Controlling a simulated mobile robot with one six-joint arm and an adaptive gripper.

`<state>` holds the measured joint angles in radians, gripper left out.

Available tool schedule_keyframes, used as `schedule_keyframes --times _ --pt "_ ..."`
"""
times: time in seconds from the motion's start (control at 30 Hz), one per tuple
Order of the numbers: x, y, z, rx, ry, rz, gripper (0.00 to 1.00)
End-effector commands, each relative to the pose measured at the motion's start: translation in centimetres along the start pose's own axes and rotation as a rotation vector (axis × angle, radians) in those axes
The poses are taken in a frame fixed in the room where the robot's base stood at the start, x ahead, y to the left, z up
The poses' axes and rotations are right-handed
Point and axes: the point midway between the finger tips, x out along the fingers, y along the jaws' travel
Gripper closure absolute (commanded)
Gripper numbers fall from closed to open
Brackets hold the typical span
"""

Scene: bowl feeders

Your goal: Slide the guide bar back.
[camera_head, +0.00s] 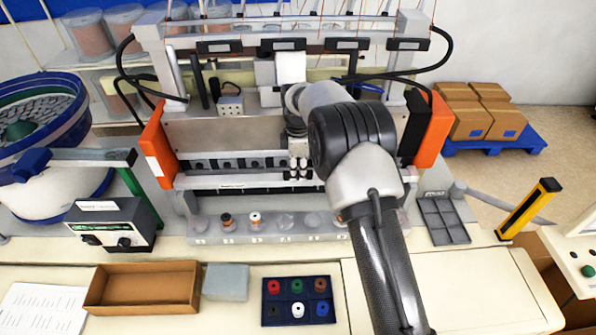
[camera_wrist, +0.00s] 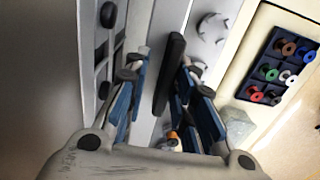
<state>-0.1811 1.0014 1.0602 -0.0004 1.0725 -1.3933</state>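The guide bar appears to be the long, thin pale bar with a dark lower edge (camera_head: 235,184) across the front of the machine, between its orange end plates. My gripper (camera_head: 298,172) is at the bar's right part, largely hidden by my arm in the head view. In the wrist view my gripper (camera_wrist: 163,85) is open, with blue-padded fingers on both sides of a dark upright piece (camera_wrist: 170,72). This piece seems to belong to the bar or its handle. Gaps show beside it, and contact is unclear.
A ledge with several spools (camera_head: 254,221) runs below the bar. In front are a brown tray (camera_head: 143,288), a grey block (camera_head: 226,282) and a dark blue spool tray (camera_head: 299,284). A grey compartment tray (camera_head: 443,220) and a yellow-black post (camera_head: 528,209) stand right. The front right worktop is clear.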

Motion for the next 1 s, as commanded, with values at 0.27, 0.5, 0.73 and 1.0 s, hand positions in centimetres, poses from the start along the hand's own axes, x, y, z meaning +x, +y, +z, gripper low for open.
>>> schedule_keyframes --times 0.27,0.5,0.73,1.0 --pt "0.1 -0.1 0.0 0.000 -0.001 -0.005 0.68" --pt "-0.9 -0.1 0.0 0.000 0.000 -0.003 0.68" --pt "-5.3 -0.1 0.0 0.000 0.000 -0.001 0.68" --pt "-10.3 0.0 0.0 0.000 0.000 -0.001 0.68"
